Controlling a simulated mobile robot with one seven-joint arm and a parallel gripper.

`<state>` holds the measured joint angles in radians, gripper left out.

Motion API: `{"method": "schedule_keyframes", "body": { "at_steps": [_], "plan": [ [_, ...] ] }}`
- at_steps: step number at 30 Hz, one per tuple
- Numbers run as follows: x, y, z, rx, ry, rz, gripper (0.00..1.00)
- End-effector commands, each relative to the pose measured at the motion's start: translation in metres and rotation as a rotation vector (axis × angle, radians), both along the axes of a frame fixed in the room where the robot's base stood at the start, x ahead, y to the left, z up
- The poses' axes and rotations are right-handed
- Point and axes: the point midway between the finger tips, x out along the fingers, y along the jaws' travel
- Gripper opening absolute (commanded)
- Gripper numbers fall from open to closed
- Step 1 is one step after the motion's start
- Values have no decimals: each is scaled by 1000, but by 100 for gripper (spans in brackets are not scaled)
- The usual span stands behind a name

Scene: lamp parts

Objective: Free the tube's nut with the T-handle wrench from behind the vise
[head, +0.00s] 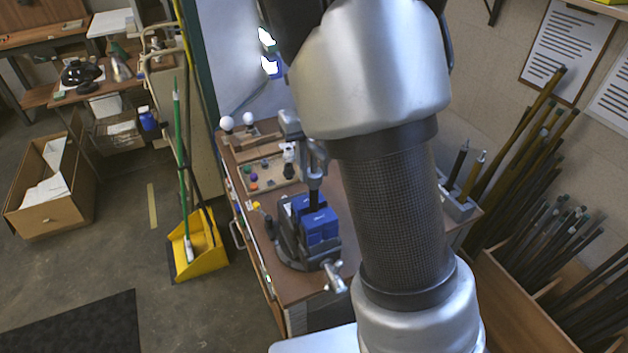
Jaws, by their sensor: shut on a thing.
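The vise (290,247) stands on the workbench with its blue jaws (319,226) closed around the lower end of a dark upright tube (314,197). A grey upright part, which looks like the T-handle wrench (315,180), is at the tube's top; I cannot tell how far it sits over the nut. The nut itself is hidden. My gripper (313,153) is above the vise, partly hidden by my arm, and shut on what looks like the wrench.
A tray (262,190) with small coloured parts lies behind the vise. White bulbs (227,123) stand in a wooden holder at the bench's back left. The vise's silver handle (333,276) sticks out at the front. A bin of dark tubes (530,300) stands at right.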

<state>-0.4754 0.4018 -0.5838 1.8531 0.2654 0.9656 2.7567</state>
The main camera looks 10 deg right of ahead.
Motion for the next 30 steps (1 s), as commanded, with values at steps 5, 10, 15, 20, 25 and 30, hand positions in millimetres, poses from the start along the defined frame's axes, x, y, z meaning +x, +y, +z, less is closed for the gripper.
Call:
{"method": "schedule_keyframes", "body": {
  "at_steps": [5,10,15,20,25,30],
  "plan": [
    [0,0,1,0,-1,119,3],
    [0,0,1,-1,-1,118,3],
    [0,0,1,1,-2,254,3],
    [0,0,1,0,-1,409,3],
    [0,0,1,0,-1,419,3],
    [0,0,1,0,-1,485,3]
  ]
}}
